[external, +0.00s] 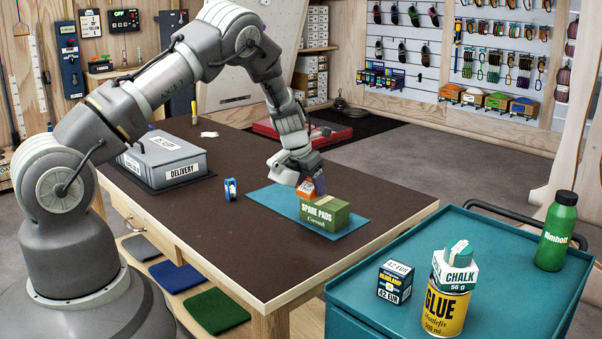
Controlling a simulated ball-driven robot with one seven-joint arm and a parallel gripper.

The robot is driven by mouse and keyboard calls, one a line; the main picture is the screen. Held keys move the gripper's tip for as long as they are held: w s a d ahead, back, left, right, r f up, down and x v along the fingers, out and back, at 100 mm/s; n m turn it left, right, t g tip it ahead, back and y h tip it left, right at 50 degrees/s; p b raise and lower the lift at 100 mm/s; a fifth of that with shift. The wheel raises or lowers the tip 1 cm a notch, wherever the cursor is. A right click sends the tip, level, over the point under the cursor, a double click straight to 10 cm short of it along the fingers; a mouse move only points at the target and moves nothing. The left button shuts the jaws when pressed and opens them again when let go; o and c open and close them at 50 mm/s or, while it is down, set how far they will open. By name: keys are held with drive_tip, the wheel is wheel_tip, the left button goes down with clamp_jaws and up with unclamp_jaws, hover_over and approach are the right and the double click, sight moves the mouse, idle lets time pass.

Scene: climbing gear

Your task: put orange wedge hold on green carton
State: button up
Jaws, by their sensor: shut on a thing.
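My gripper (311,183) is shut on the orange wedge hold (306,188). It holds the wedge just above or at the back left of the green carton (325,214); I cannot tell whether the two touch. The carton is marked "SPARE PADS" and lies on a teal mat (262,198) on the dark table. The gripper's fingers partly hide the wedge.
A roll of blue tape (230,189) stands left of the mat. A grey delivery box (166,158) is at the table's far left. A teal cart (450,245) in front right carries a glue can (446,308), a chalk box, a headlamp box (395,281) and a green bottle (556,232).

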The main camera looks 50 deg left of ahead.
sight(322, 201)
drive_tip(key=w, duration=0.3)
drive_tip(key=shift+w+a+f, duration=0.3)
wheel_tip(322, 201, down, 3)
drive_tip(key=shift+f+b, duration=0.2)
drive_tip(key=shift+b, duration=0.7)
drive_tip(key=shift+r, duration=0.1)
drive_tip(key=o, duration=1.2)
drive_tip(key=shift+c, duration=0.2)
